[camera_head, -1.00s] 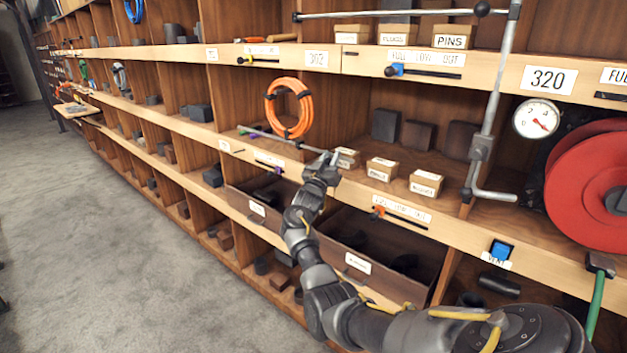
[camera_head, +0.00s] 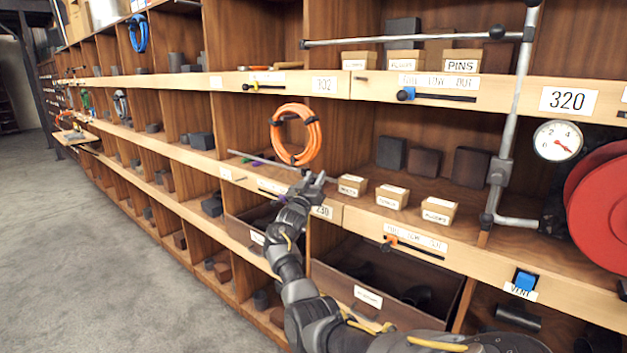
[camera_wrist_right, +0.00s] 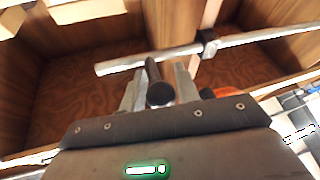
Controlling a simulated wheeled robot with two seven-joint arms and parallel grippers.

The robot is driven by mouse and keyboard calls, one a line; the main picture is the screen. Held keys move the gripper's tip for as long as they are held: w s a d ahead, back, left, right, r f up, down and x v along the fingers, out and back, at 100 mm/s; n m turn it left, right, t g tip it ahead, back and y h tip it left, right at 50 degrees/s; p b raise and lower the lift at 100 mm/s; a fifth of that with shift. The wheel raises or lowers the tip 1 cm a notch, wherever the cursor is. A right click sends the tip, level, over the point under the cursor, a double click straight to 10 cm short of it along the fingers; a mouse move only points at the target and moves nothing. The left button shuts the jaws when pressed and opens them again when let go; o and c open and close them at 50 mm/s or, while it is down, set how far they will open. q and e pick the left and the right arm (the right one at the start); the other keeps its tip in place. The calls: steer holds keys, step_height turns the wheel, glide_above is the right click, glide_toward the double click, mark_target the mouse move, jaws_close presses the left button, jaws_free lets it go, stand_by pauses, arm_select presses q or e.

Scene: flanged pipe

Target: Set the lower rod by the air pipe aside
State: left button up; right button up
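The air pipe (camera_head: 510,110) is a grey upright pipe at the right of the head view. A thin grey rod (camera_head: 262,160) lies at the lower shelf's front, left of my right gripper. In the wrist view a pale rod (camera_wrist_right: 135,64) with a black clamp (camera_wrist_right: 208,43) crosses beyond the fingers; I cannot tell whether it is the same rod. My right gripper (camera_head: 314,178) is at the shelf edge by the orange hose. In the wrist view its fingers (camera_wrist_right: 160,84) stand apart, with a dark round-ended piece (camera_wrist_right: 160,94) between them. A firm grip does not show. My left gripper is out of view.
An orange hose coil (camera_head: 296,106) hangs just above my gripper. Small labelled boxes (camera_head: 388,197) stand to its right. An upper grey rod (camera_head: 400,41) runs to the pipe. A gauge (camera_head: 558,141) and red reel (camera_head: 600,205) are at right. The floor at left is clear.

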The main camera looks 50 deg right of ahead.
steer(key=o, duration=0.3)
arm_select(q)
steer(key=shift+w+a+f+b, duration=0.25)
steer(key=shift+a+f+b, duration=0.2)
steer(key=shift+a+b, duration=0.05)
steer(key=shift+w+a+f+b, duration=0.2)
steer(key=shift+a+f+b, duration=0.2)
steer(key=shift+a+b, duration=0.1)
arm_select(e)
steer(key=v, duration=1)
steer(key=shift+s+a, duration=0.15)
steer(key=shift+a, duration=0.2)
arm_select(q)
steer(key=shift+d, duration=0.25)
arm_select(e)
steer(key=shift+f, duration=0.15)
